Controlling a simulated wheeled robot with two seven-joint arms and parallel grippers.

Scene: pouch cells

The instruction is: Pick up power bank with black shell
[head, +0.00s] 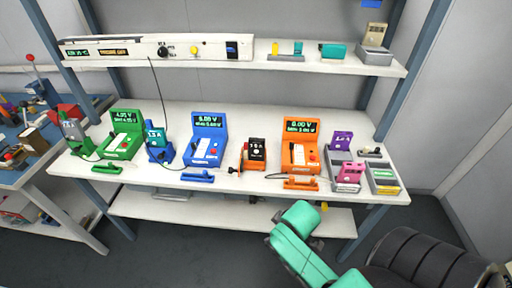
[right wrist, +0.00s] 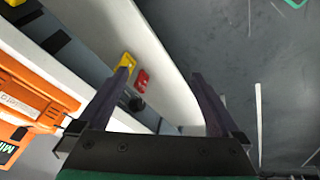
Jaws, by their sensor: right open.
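A black-faced block (head: 256,148) with light markings stands upright in an orange-red holder on the workbench, between the blue and orange stations. It is the only black-shelled item I make out on the bench. My right gripper (right wrist: 162,80) is open and empty in the right wrist view, its two dark fingers apart over the shelf edge and floor. In the head view my green right arm is in front of the bench at the lower right, apart from the black block. My left gripper is not in view.
The workbench (head: 230,185) carries a green station (head: 122,143), a blue station (head: 206,139) and an orange station (head: 300,144). Purple (head: 341,140) and pink (head: 349,172) blocks stand at right. An upper shelf (head: 230,62) overhangs the back; a dark chair (head: 420,260) is at lower right.

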